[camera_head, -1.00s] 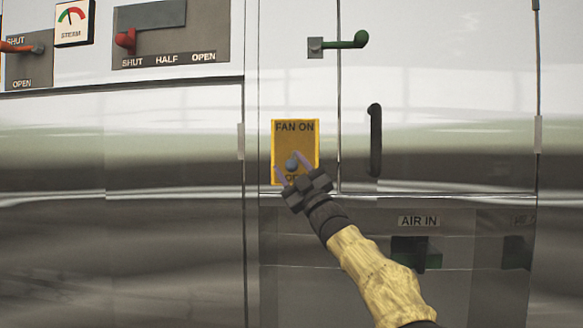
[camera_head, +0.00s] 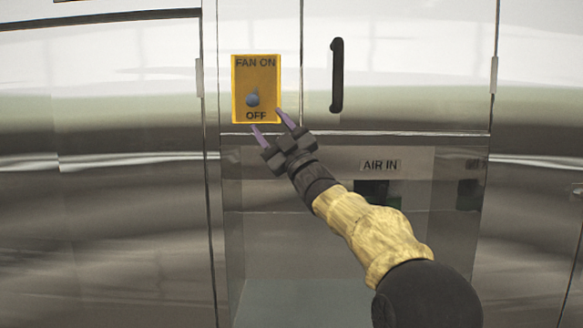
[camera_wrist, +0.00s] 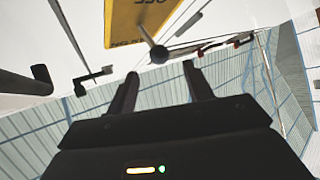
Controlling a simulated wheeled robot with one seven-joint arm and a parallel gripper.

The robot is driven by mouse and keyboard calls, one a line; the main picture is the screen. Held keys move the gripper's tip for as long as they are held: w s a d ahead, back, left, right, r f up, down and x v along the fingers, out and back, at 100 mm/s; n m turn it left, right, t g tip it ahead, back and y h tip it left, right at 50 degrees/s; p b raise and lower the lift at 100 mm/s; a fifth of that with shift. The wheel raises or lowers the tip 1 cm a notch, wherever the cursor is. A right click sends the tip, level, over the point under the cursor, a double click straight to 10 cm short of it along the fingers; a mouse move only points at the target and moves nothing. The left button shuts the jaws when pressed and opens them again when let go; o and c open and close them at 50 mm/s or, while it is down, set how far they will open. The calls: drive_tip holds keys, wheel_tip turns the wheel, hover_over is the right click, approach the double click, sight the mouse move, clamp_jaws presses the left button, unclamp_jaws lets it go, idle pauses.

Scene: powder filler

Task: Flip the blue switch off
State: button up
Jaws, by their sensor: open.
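The blue switch is a small blue-grey ball (camera_head: 252,100) on a short stem. It sits on a yellow plate (camera_head: 267,82) marked FAN ON at the top and OFF at the bottom. The ball shows low on the plate, just above the word OFF. My gripper (camera_head: 268,121) is open and empty, with its purple-looking fingertips at the plate's lower edge, below and right of the ball. In the wrist view the ball (camera_wrist: 159,54) appears just beyond and between the open fingertips (camera_wrist: 160,72), apart from them; part of the yellow plate (camera_wrist: 130,20) shows.
A black vertical handle (camera_head: 337,75) is on the door right of the plate. Below is a recess with an AIR IN label (camera_head: 381,166) and a dark green part (camera_head: 377,192). Smooth metal panels lie to the left.

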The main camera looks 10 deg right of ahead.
drive_tip(key=b+v, duration=0.3)
drive_tip(key=v, duration=0.5)
drive_tip(key=shift+s+d+f, duration=0.15)
drive_tip(key=shift+s+f, duration=0.05)
drive_tip(key=shift+f, duration=0.1)
drive_tip(key=shift+w, duration=0.1)
drive_tip(key=s+d+f+m+g+h+p, duration=0.1)
drive_tip(key=d+f+m+g+h+p, duration=0.2)
drive_tip(key=f+m+h, duration=0.75)
drive_tip(key=d+f+m+g+h+p, duration=0.25)
drive_tip(key=f+h, duration=0.25)
drive_tip(key=f, duration=1)
drive_tip(key=s+f+m+g+p, duration=0.1)
drive_tip(key=s+f+m+g, duration=0.1)
drive_tip(key=s+f+g, duration=0.4)
drive_tip(key=s+d+f+m+g+p, duration=0.1)
drive_tip(key=s+f+g, duration=0.5)
drive_tip(key=s+f, duration=0.6)
drive_tip(key=s+m+h+p, duration=0.1)
drive_tip(key=s, duration=0.8)
drive_tip(key=shift+s+d+f, duration=0.15)
drive_tip(key=shift+s+f, duration=0.05)
drive_tip(key=shift+f, duration=0.1)
